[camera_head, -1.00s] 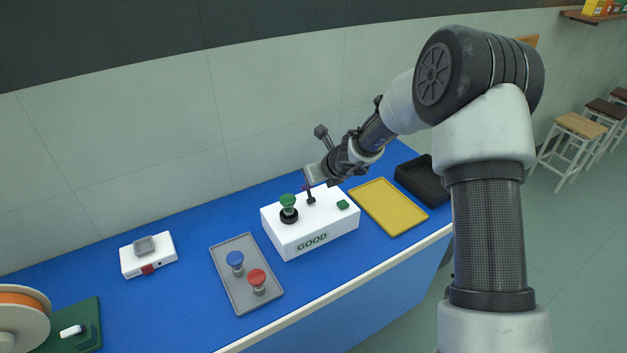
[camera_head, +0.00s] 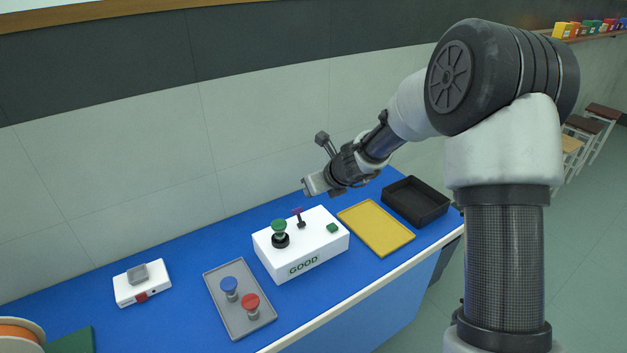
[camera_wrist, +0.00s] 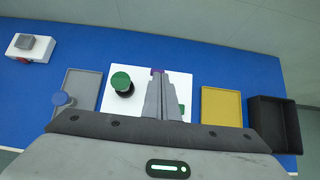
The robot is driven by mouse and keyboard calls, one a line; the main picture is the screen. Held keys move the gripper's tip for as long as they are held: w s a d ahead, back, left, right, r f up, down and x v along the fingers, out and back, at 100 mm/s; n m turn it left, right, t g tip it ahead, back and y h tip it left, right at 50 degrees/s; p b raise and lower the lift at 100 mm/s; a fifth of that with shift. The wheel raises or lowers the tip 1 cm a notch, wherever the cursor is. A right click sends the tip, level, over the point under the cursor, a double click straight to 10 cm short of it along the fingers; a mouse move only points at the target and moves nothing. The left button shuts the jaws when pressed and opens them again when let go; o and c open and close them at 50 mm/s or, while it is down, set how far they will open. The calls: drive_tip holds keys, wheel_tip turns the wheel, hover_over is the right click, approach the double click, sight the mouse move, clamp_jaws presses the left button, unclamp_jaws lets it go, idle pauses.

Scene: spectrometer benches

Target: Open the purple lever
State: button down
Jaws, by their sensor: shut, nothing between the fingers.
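The purple lever (camera_head: 298,211) is a small purple-topped handle on a dark stem, standing upright on the white box (camera_head: 310,264) marked GOOD. Its purple top (camera_wrist: 158,70) also shows in the wrist view, just past the fingertips, with the rest hidden behind the fingers. My gripper (camera_head: 307,189) is shut and empty. It hangs above the back of the white box, a little above the lever and apart from it in the head view. In the wrist view the closed fingers (camera_wrist: 165,95) point over the box toward the lever.
A green knob (camera_head: 279,226) and a green button (camera_head: 332,228) sit on the box beside the lever. A grey tray (camera_head: 240,315) with blue and red knobs lies left. A yellow tray (camera_head: 375,229) and black bin (camera_head: 415,203) lie right. The wall is behind.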

drive_tip(key=shift+s+d+r, duration=0.1)
drive_tip(key=shift+s+r, duration=0.1)
drive_tip(key=shift+r, duration=0.45)
drive_tip(key=shift+s+d+r, duration=0.1)
drive_tip(key=shift+s+r, duration=0.05)
drive_tip(key=shift+r, duration=0.45)
drive_tip(key=shift+s+d+r, duration=0.1)
drive_tip(key=shift+s+r, duration=0.1)
drive_tip(key=shift+r, duration=0.45)
drive_tip(key=s+d+r+n, duration=0.2)
drive_tip(key=s+r+n, duration=0.5)
drive_tip(key=s+n, duration=0.1)
drive_tip(key=s+d+r+n, duration=0.2)
drive_tip(key=s+r+n, duration=0.5)
drive_tip(key=s, duration=0.2)
drive_tip(key=s+d+n+h, duration=0.1)
drive_tip(key=s+d+n, duration=0.2)
drive_tip(key=s, duration=0.3)
drive_tip(key=s+d+n+g+h, duration=0.1)
drive_tip(key=s+d+n+h, duration=0.1)
drive_tip(key=s+d+n, duration=0.2)
drive_tip(key=s+d+n+h, duration=0.2)
drive_tip(key=s+d+n, duration=0.2)
drive_tip(key=s+n, duration=0.3)
drive_tip(key=s, duration=0.3)
drive_tip(key=shift+d+g, duration=0.15)
drive_tip(key=shift+g, duration=0.15)
drive_tip(key=shift+w+r, duration=0.1)
drive_tip(key=shift+r, duration=0.05)
